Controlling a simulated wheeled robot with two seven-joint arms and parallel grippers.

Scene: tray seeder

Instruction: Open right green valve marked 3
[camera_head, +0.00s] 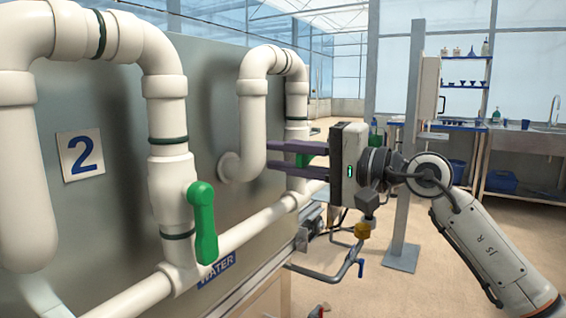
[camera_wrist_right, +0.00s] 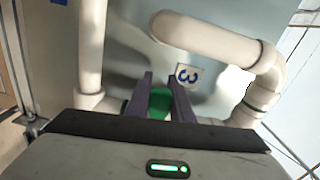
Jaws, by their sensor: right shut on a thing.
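The green valve marked 3 shows as a small green handle (camera_head: 305,160) on the farther white pipe in the head view, mostly behind my right gripper. In the right wrist view the green handle (camera_wrist_right: 160,103) lies between the two purple fingers, and the plate with the number 3 (camera_wrist_right: 188,75) is just beyond. My right gripper (camera_head: 275,168) reaches in from the right and is shut on the green handle; its fingers also show in the wrist view (camera_wrist_right: 160,82). The handle's exact angle is hard to tell. My left gripper is not in view.
A nearer green valve handle (camera_head: 203,222) hangs down on the pipe beside the number 2 plate (camera_head: 81,155). White pipes (camera_head: 252,130) stand out from the grey panel. Open floor lies between.

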